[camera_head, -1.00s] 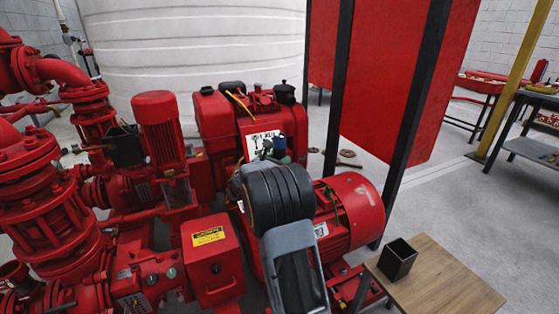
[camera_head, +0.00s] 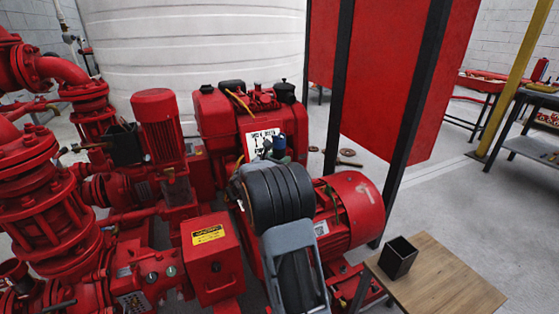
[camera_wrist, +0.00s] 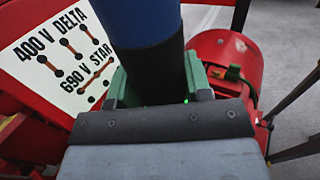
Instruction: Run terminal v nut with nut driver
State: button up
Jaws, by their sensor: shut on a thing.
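My gripper (camera_wrist: 157,88) has green jaws shut on the nut driver (camera_wrist: 150,22), seen in the wrist view as a thick blue handle with a black lower part. The driver's tip is hidden behind my gripper. In the head view the blue handle (camera_head: 279,144) shows small just above my arm, in front of the white terminal plate (camera_head: 259,142). In the wrist view this plate (camera_wrist: 62,58) reads 400 V DELTA and 690 V STAR, beside the driver on the left. The terminal V nut is hidden, and I cannot tell whether the driver touches it.
The red motor (camera_head: 350,212) lies right of my arm, and a red box with a yellow label (camera_head: 211,262) stands left. A wooden table (camera_head: 440,285) with a black open cup (camera_head: 397,258) is at the lower right. Red pipes (camera_head: 45,190) crowd the left.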

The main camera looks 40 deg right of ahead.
jog(key=shift+f, duration=0.4)
dwell(1.7)
